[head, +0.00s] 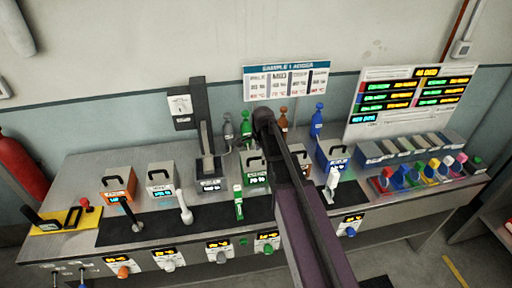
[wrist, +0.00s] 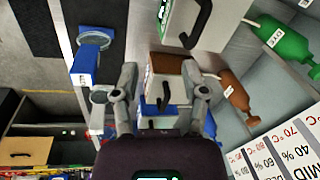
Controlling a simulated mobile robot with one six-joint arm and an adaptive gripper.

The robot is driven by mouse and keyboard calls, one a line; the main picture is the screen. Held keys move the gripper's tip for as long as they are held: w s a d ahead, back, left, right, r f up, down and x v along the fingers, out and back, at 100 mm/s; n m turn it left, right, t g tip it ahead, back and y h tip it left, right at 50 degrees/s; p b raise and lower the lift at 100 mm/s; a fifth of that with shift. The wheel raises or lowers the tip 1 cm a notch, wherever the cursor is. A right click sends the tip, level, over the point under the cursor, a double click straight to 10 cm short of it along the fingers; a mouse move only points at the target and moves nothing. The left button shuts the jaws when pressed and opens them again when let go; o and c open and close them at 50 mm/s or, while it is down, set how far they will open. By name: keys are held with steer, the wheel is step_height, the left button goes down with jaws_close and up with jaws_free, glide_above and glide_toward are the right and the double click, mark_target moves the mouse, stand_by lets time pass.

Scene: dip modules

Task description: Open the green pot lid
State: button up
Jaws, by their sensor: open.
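The green pot (head: 254,174) stands on the bench in the head view, a grey-lidded box with a black handle, just left of my arm, which covers part of it. In the wrist view, a pale lid with a black handle and a green edge, likely the green pot (wrist: 195,22), is at the top, beyond the fingertips. My gripper (wrist: 165,72) is open, and nothing is clamped in it. A smaller lid with a black handle, on a brown box (wrist: 168,62), shows between the fingers, apparently below them. I cannot make out the gripper in the head view.
An orange pot (head: 118,182) and a white pot (head: 160,180) stand left; a blue pot (head: 332,157) stands right. Bottles line the back, including a green bottle (wrist: 285,43) and a brown bottle (wrist: 236,95). A sign (head: 287,80) stands behind.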

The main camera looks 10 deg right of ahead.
mark_target(257, 158)
steer(key=w+r+m+p, duration=0.2)
steer(key=w+r+m, duration=0.1)
steer(key=w+r, duration=0.1)
steer(key=shift+w+p, duration=0.3)
steer(key=shift+w, duration=0.05)
steer(key=shift+f, duration=0.1)
steer(key=w+f+b, duration=0.1)
steer(key=f+b, duration=0.8)
steer(key=w+f+b, duration=0.1)
steer(key=f+b, duration=0.3)
steer(key=shift+w+f+b, duration=0.15)
steer(key=shift+w+b, duration=0.15)
steer(key=shift+w, duration=0.05)
stand_by(0.5)
jaws_close()
